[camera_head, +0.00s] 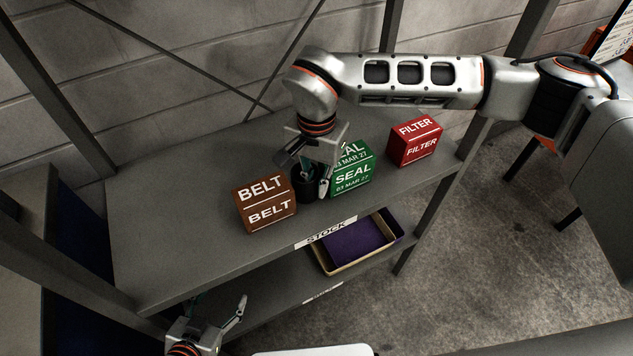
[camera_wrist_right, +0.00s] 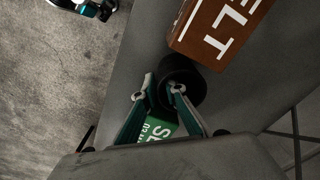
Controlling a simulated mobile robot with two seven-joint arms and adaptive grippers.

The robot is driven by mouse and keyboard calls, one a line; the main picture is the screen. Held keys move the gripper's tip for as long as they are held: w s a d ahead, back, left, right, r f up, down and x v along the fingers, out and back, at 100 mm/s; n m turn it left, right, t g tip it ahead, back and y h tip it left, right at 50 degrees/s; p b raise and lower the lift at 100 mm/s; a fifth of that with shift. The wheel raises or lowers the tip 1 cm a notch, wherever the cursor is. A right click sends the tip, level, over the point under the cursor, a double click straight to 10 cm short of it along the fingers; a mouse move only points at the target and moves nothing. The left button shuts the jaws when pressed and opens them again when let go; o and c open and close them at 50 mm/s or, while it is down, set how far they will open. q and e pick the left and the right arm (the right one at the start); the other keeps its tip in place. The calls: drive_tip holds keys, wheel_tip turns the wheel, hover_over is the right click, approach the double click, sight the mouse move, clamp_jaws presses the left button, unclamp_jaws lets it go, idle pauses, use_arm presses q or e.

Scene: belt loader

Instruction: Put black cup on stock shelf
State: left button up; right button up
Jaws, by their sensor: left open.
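The black cup (camera_head: 307,189) stands on the top shelf, labelled STOCK (camera_head: 325,232), between a brown BELT box (camera_head: 265,204) and a green SEAL box (camera_head: 352,173). The cup also shows in the right wrist view (camera_wrist_right: 185,77). My right gripper (camera_head: 309,176) reaches down at the cup and partly covers it. Its fingertips (camera_wrist_right: 158,88) are apart, with one overlapping the cup's edge in the wrist view; whether it touches the cup I cannot tell. My left gripper (camera_head: 217,312) is open and empty, low in front of the shelf.
A red FILTER box (camera_head: 415,141) stands at the right on the same shelf. The shelf's left part is clear. A lower shelf holds a tray (camera_head: 354,243) with a purple inside. Shelf posts and a block wall bound the space.

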wheel_tip(320, 180, up, 12)
drive_tip(key=shift+r, duration=0.15)
idle(0.3)
idle(0.4)
